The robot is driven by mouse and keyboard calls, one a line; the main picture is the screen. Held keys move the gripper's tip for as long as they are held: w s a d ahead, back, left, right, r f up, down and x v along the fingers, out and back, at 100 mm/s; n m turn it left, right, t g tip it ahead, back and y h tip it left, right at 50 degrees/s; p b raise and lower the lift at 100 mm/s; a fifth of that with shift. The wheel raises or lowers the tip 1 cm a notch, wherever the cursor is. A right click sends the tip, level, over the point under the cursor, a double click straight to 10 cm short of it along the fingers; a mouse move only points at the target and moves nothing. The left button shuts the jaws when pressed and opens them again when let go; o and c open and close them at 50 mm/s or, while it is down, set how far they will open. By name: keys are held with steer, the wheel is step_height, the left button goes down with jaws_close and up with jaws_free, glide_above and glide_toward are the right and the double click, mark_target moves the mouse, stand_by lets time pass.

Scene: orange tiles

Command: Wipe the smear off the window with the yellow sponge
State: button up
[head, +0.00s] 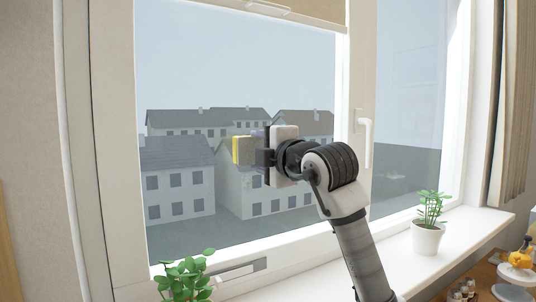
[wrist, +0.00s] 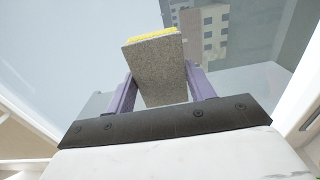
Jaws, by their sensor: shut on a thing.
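The yellow sponge (head: 243,150) has a grey backing and is held up in front of the large left window pane (head: 235,60). In the wrist view, the sponge (wrist: 155,72) shows mostly its grey side, with a thin yellow edge at the far end. My gripper (head: 259,152) is shut on the sponge. Its purple fingers also show in the wrist view (wrist: 160,90), one on each side of the sponge. I cannot tell whether the sponge touches the glass. I cannot make out a smear on the pane; part of the glass is hidden behind my arm.
A leafy plant (head: 184,279) stands at the lower left, and a white-potted plant (head: 428,234) stands on the sill at right. A white window handle (head: 364,140) juts from the frame right of my gripper. A rolled blind (head: 300,8) hangs at the top. A side table (head: 478,277) holds small items.

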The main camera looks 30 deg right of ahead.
steer(key=shift+s+a+b, duration=0.1)
steer(key=shift+a+b, duration=1.8)
steer(key=shift+a, duration=2.8)
steer(key=shift+s, duration=0.1)
steer(key=shift+s+d+b, duration=0.15)
steer(key=shift+s+b, duration=0.5)
steer(key=shift+s, duration=0.85)
steer(key=shift+s+d+b, duration=0.1)
steer(key=shift+s+b, duration=0.5)
steer(key=shift+s, duration=0.85)
steer(key=s, duration=0.3)
steer(key=shift+b, duration=0.4)
steer(key=shift+d, duration=0.1)
